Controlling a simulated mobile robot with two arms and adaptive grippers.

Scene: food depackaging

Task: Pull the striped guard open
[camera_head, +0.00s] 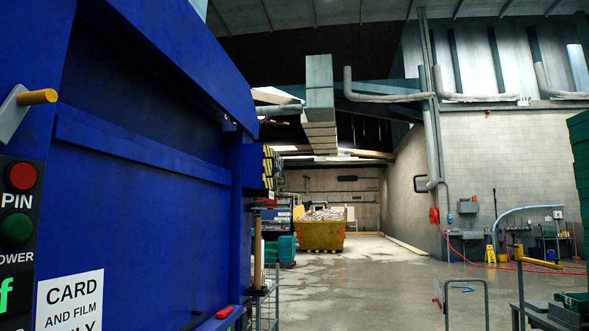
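A yellow-and-black striped part (268,167) shows just past the right edge of the large blue machine (145,160). It is small, seen at a steep angle and partly hidden by the blue frame. I cannot tell for certain whether it is the striped guard, or whether it is open or closed. A grey lever with a yellow handle (38,97) sticks out from the machine at the upper left. Neither of my grippers is in view.
A panel with a red button (22,176) and a green button (16,228) is close on the left. A yellow skip (320,234) stands further back. Green crates (578,180) stand at the right edge. The wet floor (375,285) between is mostly clear.

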